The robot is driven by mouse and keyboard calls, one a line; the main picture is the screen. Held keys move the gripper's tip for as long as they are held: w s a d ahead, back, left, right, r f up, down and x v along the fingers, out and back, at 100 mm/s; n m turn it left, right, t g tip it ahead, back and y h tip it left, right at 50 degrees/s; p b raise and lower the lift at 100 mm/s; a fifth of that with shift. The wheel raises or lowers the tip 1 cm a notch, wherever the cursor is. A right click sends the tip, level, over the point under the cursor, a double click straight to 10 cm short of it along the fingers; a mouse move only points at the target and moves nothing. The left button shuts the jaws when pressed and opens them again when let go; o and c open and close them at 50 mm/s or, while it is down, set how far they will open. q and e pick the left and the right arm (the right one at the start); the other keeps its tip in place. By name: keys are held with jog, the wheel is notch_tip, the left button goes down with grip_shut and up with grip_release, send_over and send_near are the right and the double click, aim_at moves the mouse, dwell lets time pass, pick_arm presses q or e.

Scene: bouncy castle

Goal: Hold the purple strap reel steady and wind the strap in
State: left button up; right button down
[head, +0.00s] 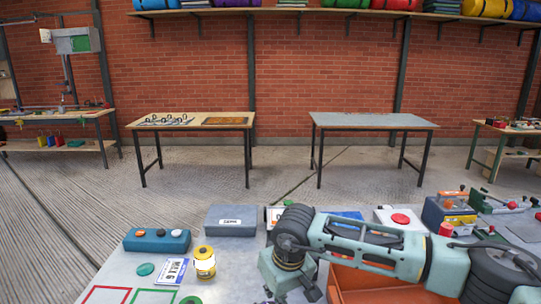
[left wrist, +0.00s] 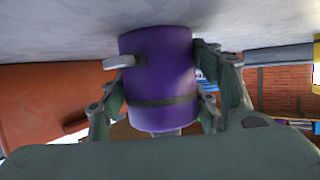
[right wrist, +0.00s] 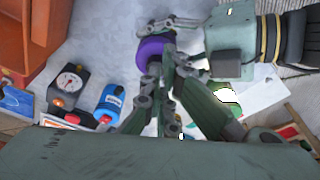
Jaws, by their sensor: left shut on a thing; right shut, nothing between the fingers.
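The purple reel (left wrist: 160,78) is a cylinder with a dark band and a light grey peg on its left side in the left wrist view. My left gripper (left wrist: 160,95) has one finger on each side of it and is shut on it. In the right wrist view the reel (right wrist: 155,50) is partly covered by fingers, with my left gripper reaching in from the upper right. My right gripper (right wrist: 171,70) is shut and empty, its tips close to the reel; contact is unclear. In the head view it (head: 287,288) points down at the table.
An orange bin (head: 345,286) stands right of my right gripper. A yellow lamp-like object (head: 205,262), a teal button box (head: 157,240) and a grey case (head: 231,221) stand to the left. A gauge (right wrist: 69,84) and a blue bottle (right wrist: 111,102) are near my right fingers.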

jog(key=shift+r, duration=0.25)
jog(key=s+x, duration=0.1)
jog(key=x, duration=0.5)
jog(key=shift+d, duration=0.7)
jog(key=shift+w+f, duration=0.1)
jog(key=shift+f, duration=0.1)
jog(key=shift+w+a+f, duration=0.1)
jog(key=shift+w, duration=0.15)
dwell(0.4)
jog(key=shift+s+a, duration=0.2)
jog(key=shift+a, duration=0.15)
dwell(0.3)
jog(key=shift+s+d, duration=0.1)
jog(key=shift+s, duration=0.2)
